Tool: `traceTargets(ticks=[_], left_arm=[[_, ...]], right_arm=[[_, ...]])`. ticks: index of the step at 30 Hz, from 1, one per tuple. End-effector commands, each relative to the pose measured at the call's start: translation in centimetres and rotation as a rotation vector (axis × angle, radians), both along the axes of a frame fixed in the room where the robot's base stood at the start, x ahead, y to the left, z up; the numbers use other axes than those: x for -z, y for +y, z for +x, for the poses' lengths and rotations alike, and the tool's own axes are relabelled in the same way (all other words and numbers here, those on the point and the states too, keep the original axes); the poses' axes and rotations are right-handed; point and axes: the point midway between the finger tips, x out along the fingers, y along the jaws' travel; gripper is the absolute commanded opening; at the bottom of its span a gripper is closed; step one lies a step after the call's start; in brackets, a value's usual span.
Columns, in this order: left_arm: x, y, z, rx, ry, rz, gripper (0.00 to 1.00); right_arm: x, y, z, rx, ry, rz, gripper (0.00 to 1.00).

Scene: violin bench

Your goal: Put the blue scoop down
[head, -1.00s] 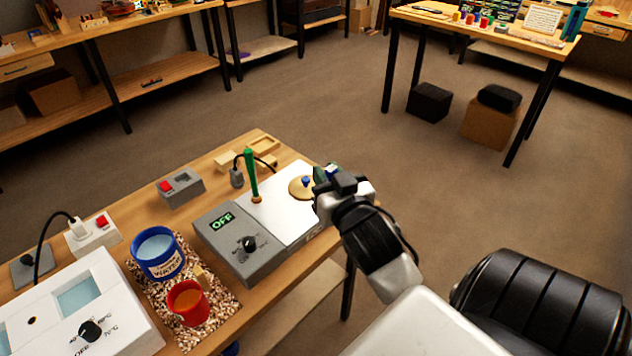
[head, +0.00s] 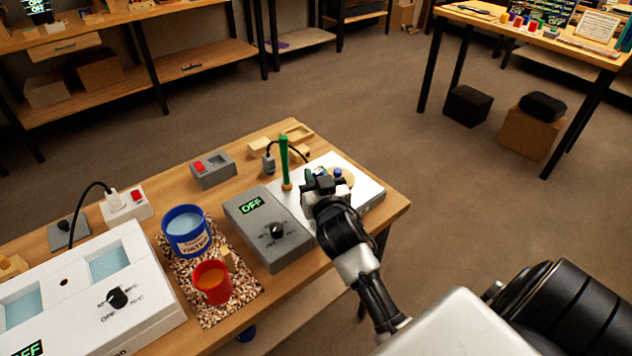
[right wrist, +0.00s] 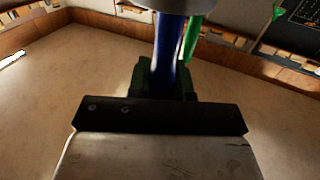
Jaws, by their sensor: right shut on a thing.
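In the head view the gripper hides most of the scoop. My left gripper is not in view.
A green stick (head: 284,160) stands upright left of my gripper. The grey control box (head: 262,232) reads OFF. A blue water pot (head: 186,232) and a red pot (head: 212,283) stand on a speckled mat (head: 245,289). Bare wood shows at the bench's right corner (head: 398,204).

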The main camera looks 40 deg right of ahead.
Motion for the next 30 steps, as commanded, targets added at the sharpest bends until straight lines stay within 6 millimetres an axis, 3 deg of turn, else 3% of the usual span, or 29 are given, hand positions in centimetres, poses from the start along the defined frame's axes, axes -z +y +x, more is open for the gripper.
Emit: traceTargets(ticks=[3,15,16,20,30], left_arm=[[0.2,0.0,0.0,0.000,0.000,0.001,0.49],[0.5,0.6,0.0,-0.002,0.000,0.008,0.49],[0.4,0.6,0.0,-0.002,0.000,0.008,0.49],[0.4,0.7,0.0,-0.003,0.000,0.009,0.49],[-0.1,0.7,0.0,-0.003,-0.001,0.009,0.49]], right_arm=[[1.3,0.0,0.0,0.000,0.000,0.000,0.00],[1.8,0.0,0.0,0.000,-0.001,0.000,0.00],[1.7,0.0,0.0,0.000,-0.001,0.000,0.25],[1.7,0.0,0.0,0.000,-0.001,0.000,0.45],[1.1,0.0,0.0,0.000,-0.002,-0.002,0.46]])
